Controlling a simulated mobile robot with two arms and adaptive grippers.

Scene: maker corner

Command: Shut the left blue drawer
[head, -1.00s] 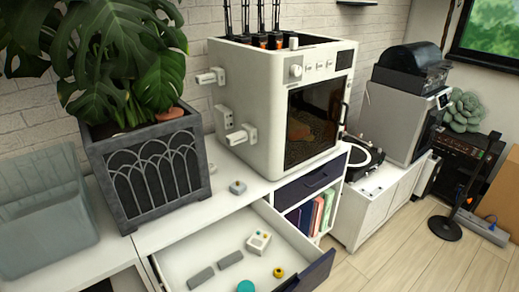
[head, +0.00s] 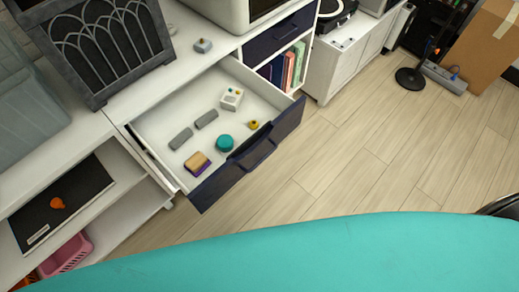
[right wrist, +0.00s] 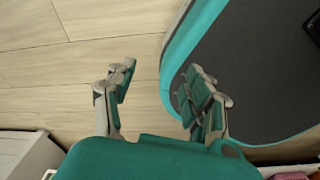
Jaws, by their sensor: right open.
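The left blue drawer (head: 222,181) stands pulled far out of the white cabinet in the head view, its dark blue front with a handle jutting over the floor. Inside lie two grey blocks (head: 181,138), a small white box (head: 231,98), a teal round piece (head: 224,143), a small yellow piece (head: 254,125) and a tan and purple block (head: 197,163). My right gripper (right wrist: 160,84) is open and empty in the right wrist view, over the floor beside my teal base. The drawer cannot be made out there. My left gripper is not in view.
Another blue drawer (head: 279,36) is shut above a shelf of books (head: 283,68). Wooden floor (head: 330,150) in front of the drawer is clear.

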